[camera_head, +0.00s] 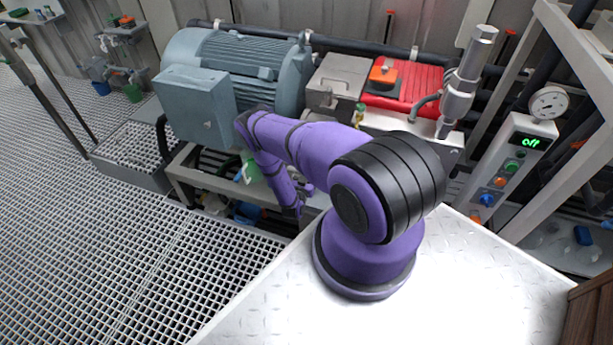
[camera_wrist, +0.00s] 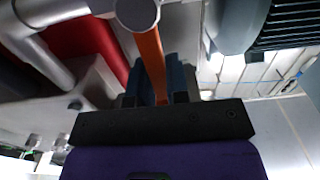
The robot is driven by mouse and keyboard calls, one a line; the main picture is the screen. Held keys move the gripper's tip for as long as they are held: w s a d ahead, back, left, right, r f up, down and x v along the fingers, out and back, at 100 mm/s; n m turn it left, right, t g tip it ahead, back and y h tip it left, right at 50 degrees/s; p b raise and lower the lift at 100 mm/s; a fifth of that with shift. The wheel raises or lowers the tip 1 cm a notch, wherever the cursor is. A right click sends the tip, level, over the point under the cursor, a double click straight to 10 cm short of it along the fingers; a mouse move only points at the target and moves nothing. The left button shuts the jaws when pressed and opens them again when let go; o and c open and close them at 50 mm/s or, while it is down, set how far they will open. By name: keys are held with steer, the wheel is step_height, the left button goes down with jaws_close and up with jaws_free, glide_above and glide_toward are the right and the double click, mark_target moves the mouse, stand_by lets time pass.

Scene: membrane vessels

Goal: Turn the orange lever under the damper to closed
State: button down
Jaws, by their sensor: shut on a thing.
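The orange lever (camera_wrist: 150,57) shows in the wrist view as a narrow bar. It runs from a round grey fitting (camera_wrist: 137,14) at the top down between the fingers of my gripper (camera_wrist: 157,88). My gripper is shut on the lever, with dark fingers on both sides of it. In the head view the silver upright cylinder (camera_head: 467,82), which looks like the damper, stands right of the red pump. I cannot make out the lever or my fingertips in the head view, where my arm and the machinery hide them.
The red pump (camera_head: 405,85) and the grey-blue motor (camera_head: 240,68) sit behind my arm. A control post (camera_head: 515,160) with buttons and a display reading "off" stands at the right, below a round gauge (camera_head: 549,102). Open grating (camera_head: 110,250) lies at the left.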

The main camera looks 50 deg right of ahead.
steer(key=shift+s+a, duration=0.1)
stand_by(0.4)
steer(key=c, duration=1.1)
jaws_free()
steer(key=v, duration=1)
steer(key=shift+s+a, duration=0.15)
steer(key=shift+a, duration=0.15)
steer(key=shift+f, duration=0.1)
